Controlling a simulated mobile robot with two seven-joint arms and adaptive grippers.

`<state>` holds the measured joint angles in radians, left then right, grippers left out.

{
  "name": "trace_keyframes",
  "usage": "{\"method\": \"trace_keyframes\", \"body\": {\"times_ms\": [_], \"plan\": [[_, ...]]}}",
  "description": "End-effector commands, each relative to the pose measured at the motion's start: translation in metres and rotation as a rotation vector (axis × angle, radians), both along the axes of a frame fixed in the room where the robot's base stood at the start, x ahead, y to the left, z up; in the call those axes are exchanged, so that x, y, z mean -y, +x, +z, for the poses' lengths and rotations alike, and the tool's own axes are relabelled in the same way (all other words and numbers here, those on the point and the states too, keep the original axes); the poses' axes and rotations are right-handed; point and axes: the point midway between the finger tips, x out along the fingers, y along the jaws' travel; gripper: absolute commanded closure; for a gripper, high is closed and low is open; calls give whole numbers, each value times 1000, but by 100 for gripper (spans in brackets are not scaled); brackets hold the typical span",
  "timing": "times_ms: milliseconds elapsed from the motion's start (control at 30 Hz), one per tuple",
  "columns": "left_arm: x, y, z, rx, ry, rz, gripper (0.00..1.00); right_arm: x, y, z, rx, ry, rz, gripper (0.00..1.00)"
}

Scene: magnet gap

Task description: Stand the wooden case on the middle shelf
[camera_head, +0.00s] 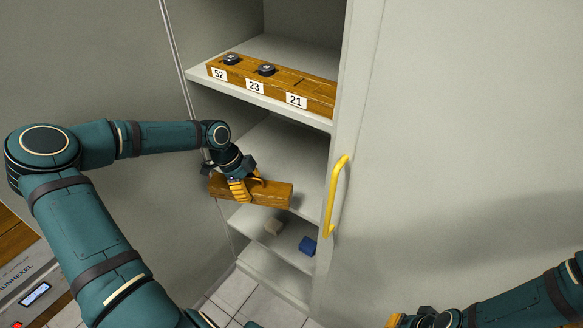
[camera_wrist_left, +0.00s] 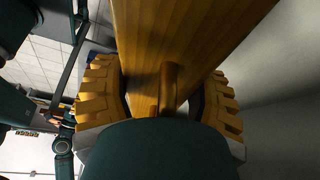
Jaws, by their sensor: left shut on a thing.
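The wooden case (camera_head: 270,194) is a long brown block, lying lengthwise and roughly level in front of the cabinet opening. My left gripper (camera_head: 246,190) is shut on it from above, near its left half. In the left wrist view the case (camera_wrist_left: 185,40) fills the middle, between the yellow fingers of my left gripper (camera_wrist_left: 168,95), with a raised handle-like part between them. The middle shelf (camera_head: 280,145) is behind and above the case, and looks bare where it shows. My right gripper (camera_head: 410,320) is at the bottom edge, partly cut off; its jaw state is unclear.
The upper shelf (camera_head: 190,74) holds a wooden rack (camera_head: 320,95) with labels 52, 23 and 21 and two dark round pieces. A yellow handle (camera_head: 336,195) stands out on the right door (camera_head: 450,150).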

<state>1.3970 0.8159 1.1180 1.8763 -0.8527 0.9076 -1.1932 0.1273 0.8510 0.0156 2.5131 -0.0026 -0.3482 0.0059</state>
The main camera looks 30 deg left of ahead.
Motion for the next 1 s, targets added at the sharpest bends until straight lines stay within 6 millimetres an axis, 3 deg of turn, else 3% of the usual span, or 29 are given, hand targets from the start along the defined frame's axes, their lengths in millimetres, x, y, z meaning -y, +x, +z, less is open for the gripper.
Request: {"method": "trace_keyframes", "body": {"times_ms": [100, 500, 900, 1000], "plan": [[5, 31, -1, 7, -3, -3, 82, 0, 1, -6, 2, 0, 0, 100], [12, 118, 0, 5, -4, 0, 82, 0, 3, -15, 7, -1, -2, 100], [13, 150, 1, 2, -1, 1, 82, 0, 4, -17, 9, -1, -2, 100], [13, 149, -17, 1, -4, 2, 82, 0, 4, -21, 10, -1, -2, 100]]}}
